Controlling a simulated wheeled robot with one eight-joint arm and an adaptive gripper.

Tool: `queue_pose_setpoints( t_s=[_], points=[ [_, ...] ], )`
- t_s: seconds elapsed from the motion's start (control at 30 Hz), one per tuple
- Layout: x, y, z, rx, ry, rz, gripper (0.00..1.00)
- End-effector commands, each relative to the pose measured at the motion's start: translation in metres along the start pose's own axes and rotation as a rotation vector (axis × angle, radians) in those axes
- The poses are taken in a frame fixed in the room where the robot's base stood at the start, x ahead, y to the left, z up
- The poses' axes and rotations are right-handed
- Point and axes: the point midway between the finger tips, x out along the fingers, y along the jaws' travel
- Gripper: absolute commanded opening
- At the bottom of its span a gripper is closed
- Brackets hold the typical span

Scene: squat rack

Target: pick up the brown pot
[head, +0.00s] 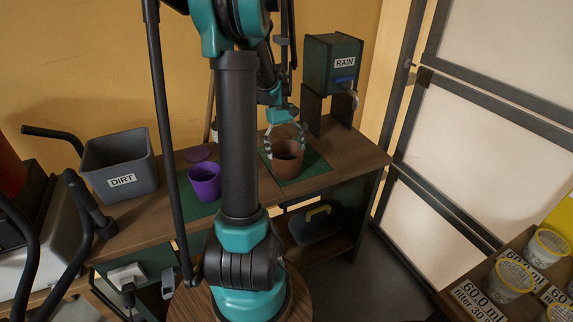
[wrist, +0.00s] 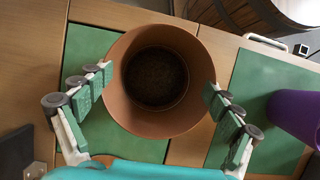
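The brown pot (head: 288,165) stands upright on a green mat on the wooden bench, right of the purple pot. In the wrist view the brown pot (wrist: 160,123) fills the middle, and I look down into its dark inside. My gripper (head: 286,137) is above the pot and points down, with its fingers spread on either side of the rim. In the wrist view my gripper (wrist: 158,84) has one jointed finger left of the pot and one right. The fingertips reach the rim's edges; I cannot tell whether they touch.
A purple pot (head: 205,181) stands on another green mat to the left. A grey DIRT bin (head: 121,165) is farther left. A RAIN dispenser (head: 333,66) stands behind on the right. Several yellow-lidded cups (head: 511,279) are at lower right.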

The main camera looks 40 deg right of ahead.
Motion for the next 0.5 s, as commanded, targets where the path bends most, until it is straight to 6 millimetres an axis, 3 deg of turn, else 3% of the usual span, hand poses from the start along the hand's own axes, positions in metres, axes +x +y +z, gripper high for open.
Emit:
queue_pose_setpoints(
  t_s=[0.03,0.3,0.5],
  points=[
    [0.0,0.0,0.0,0.0,0.0,0.0,0.65],
    [0.0,0.0,-0.0001,0.0,0.0,0.0,0.32],
    [-0.0001,0.0,0.0001,0.0,0.0,0.0,0.31]
  ],
)
